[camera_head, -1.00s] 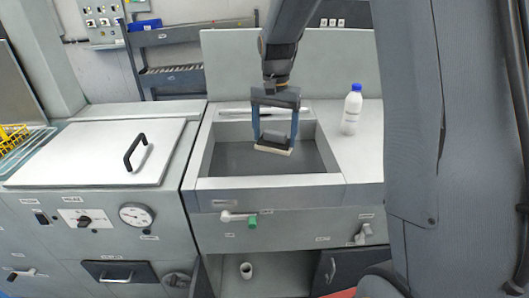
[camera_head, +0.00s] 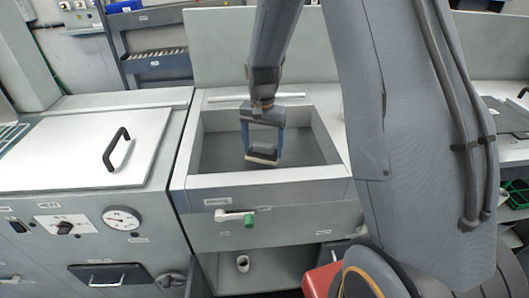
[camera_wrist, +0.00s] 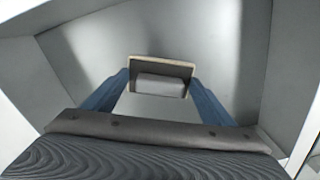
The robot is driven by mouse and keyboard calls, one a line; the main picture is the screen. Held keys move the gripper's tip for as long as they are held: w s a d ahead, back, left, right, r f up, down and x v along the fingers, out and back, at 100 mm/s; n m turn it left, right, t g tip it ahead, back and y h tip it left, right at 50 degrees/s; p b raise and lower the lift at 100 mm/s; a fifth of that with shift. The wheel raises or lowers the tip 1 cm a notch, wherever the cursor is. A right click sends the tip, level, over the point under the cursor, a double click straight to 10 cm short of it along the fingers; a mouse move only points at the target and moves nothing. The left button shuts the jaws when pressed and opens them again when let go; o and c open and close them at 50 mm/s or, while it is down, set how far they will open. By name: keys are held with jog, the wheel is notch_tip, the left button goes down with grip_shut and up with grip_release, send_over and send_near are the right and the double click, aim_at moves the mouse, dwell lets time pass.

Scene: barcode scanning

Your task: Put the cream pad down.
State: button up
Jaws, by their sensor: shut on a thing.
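My gripper (camera_head: 262,151) points down and is shut on the grey block of the pad, with one blue finger on each side. They are inside the grey sink basin (camera_head: 220,149), toward its front. In the wrist view the pad (camera_wrist: 161,63) shows between the fingertips of my gripper (camera_wrist: 160,86), over the basin floor (camera_wrist: 190,30). I cannot tell whether the pad touches the floor. Its underside is hidden.
A white lid with a black handle (camera_head: 116,149) lies on the counter to the left. A thin pale bar (camera_head: 255,97) lies behind the basin.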

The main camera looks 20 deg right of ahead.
aim_at(263, 152)
jog(key=shift+f, duration=1.55)
jog(key=shift+f, duration=0.15)
jog(key=o, duration=1.1)
notch_tip(263, 152, up, 12)
jog(key=shift+r+b, duration=0.15)
jog(key=shift+b, duration=0.7)
